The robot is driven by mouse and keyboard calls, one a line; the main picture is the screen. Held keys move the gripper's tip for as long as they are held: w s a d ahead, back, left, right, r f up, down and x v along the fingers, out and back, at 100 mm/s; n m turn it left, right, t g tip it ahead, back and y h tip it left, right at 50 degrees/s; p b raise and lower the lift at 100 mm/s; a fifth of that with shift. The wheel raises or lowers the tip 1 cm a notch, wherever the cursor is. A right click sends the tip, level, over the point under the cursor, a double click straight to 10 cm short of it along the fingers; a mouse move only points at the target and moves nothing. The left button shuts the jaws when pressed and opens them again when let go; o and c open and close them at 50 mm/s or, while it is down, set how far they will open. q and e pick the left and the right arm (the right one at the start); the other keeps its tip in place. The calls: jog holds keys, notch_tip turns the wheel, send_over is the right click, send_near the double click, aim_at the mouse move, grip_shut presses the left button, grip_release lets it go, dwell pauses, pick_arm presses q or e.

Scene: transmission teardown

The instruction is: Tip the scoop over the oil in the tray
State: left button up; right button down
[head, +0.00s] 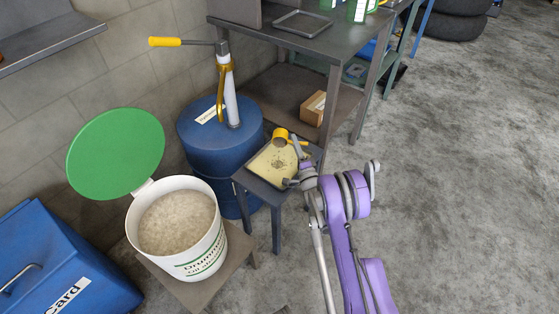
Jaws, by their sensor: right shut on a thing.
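The yellow scoop (280,137) is over the far edge of the tray (259,172), which sits on a small dark stand. My right gripper (297,143) is shut on the scoop, to the right of its cup. The scoop's contents and exact tilt are too small to tell. The tray has a pale cream surface with dark oil spots (279,163) near its middle. My right wrist and arm cover the tray's right side. My left gripper is not in view.
A white bucket (204,250) of pale granules stands front left, its green lid (116,153) raised. A blue drum (205,146) with a hand pump (229,88) stands behind the tray. A dark bench (262,36) is at the back. The floor at right is clear.

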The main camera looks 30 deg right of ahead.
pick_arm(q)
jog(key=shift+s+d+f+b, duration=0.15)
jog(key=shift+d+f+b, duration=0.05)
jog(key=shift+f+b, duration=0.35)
pick_arm(e)
jog(key=shift+s+a+r+n+t, duration=0.15)
jog(key=shift+r+n+t, duration=0.15)
jog(key=shift+r+t, duration=0.35)
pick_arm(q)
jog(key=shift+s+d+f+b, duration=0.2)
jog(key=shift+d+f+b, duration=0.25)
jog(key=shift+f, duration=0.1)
pick_arm(e)
jog(key=shift+s+r+n+t, duration=0.1)
jog(key=shift+r+n+t, duration=0.3)
jog(key=shift+t, duration=0.25)
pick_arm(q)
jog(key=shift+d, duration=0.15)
pick_arm(e)
jog(key=shift+r, duration=0.25)
